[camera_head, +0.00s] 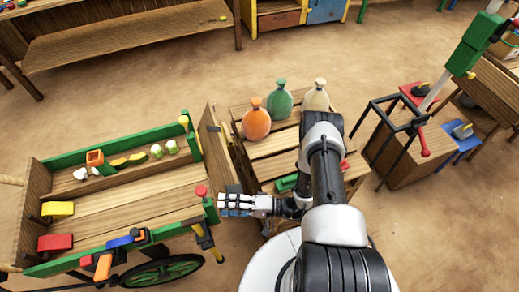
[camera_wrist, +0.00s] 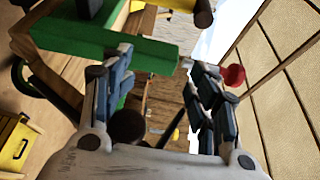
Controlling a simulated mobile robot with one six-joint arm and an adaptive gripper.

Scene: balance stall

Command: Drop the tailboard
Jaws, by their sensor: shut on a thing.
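The wooden cart with green side rails (camera_head: 120,150) stands at the left in the head view. Its brown tailboard (camera_head: 212,140) is at the right-hand end, beside the corner posts; its exact tilt is hard to tell. My gripper (camera_head: 222,205) is at the near end of the tailboard, beside the red knob (camera_head: 201,191) on the near corner post. In the wrist view, my gripper (camera_wrist: 160,95) has its two fingers either side of brown wood, seemingly the tailboard's edge. The contact is hidden. A red knob (camera_wrist: 232,75) shows just outside the right finger.
A slatted crate table (camera_head: 270,148) with orange, green and cream bags (camera_head: 257,122) stands close right of the tailboard. Coloured blocks (camera_head: 57,209) lie in the cart. A green wheel (camera_head: 165,270) is at its near side. Open floor (camera_head: 150,75) lies behind.

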